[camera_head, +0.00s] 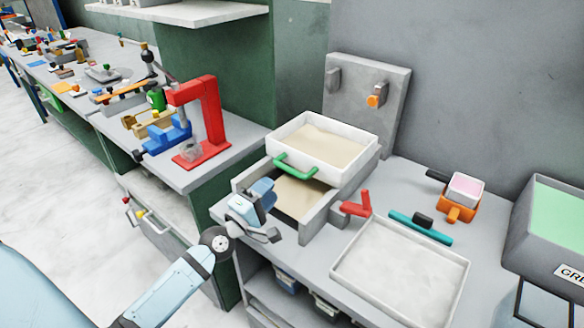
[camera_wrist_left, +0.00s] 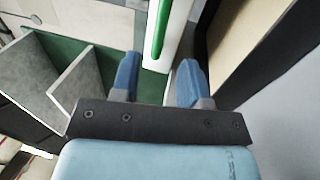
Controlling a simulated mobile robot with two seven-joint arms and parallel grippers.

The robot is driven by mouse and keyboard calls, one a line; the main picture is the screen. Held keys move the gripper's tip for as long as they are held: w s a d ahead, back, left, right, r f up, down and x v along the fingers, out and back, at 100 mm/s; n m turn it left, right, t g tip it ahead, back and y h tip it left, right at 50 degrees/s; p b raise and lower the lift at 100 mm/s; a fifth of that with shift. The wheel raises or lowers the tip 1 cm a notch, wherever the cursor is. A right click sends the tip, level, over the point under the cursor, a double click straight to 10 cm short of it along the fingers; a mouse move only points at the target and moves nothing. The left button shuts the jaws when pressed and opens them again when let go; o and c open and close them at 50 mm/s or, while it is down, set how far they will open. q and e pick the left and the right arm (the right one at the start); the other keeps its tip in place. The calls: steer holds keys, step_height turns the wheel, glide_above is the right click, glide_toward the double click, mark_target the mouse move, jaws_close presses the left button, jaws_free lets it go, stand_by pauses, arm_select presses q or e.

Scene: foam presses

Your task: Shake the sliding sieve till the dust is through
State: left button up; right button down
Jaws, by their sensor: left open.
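The sliding sieve (camera_head: 318,143) is a white, open box with a layer of beige dust in it and a green handle (camera_head: 296,168) on its front left side. It sits on a grey frame (camera_head: 322,217), and beige dust (camera_head: 299,195) shows under it. My left gripper (camera_head: 262,194) is at the frame's front left, below and left of the handle. In the left wrist view its two blue fingers (camera_wrist_left: 158,72) are apart with nothing gripped. The green handle (camera_wrist_left: 161,28) lies ahead of them there, past the fingertips. My right gripper is out of view.
A white tray of pale powder (camera_head: 400,272) stands front right, near a red lever (camera_head: 357,203) and a teal bar (camera_head: 420,227). An orange block with a pink top (camera_head: 464,190) and a grey bin (camera_head: 556,225) are further right. A red press (camera_head: 208,115) stands on the left bench.

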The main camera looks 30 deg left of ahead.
mark_target(289, 168)
arm_select(q)
steer(key=p+x, duration=0.1)
steer(key=x, duration=0.7)
steer(key=shift+w+d, duration=0.15)
steer(key=shift+w, duration=0.2)
jaws_close()
steer(key=shift+s, duration=0.15)
